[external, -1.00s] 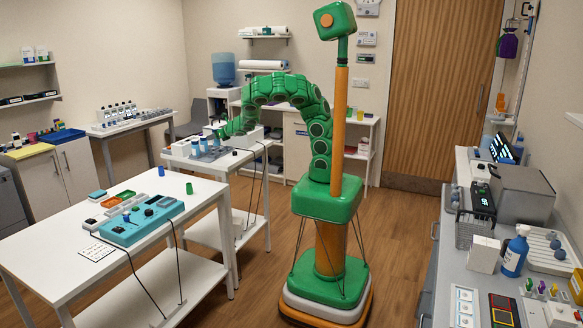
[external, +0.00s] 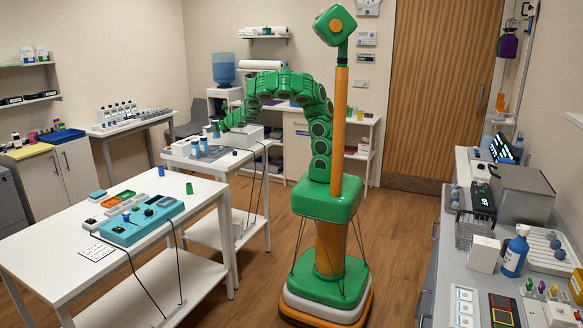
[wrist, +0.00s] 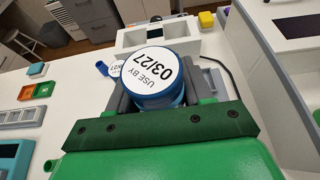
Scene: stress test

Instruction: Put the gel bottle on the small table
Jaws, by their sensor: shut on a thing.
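My gripper (external: 219,129) is at the far white table (external: 232,163), with its fingers pointing down-left in the external view. In the wrist view my gripper (wrist: 150,97) is shut on a blue bottle (wrist: 158,75) with a round white top marked "USE BY 03/27". In the external view this bottle (external: 216,131) is small, and a gap under it is hard to judge.
A larger white table (external: 60,240) at the front left bears a teal tray (external: 140,222), small trays and a green cup (external: 189,188). A white box (external: 243,136) stands beside my gripper. The right counter (external: 440,270) is crowded and holds a blue spray bottle (external: 514,253).

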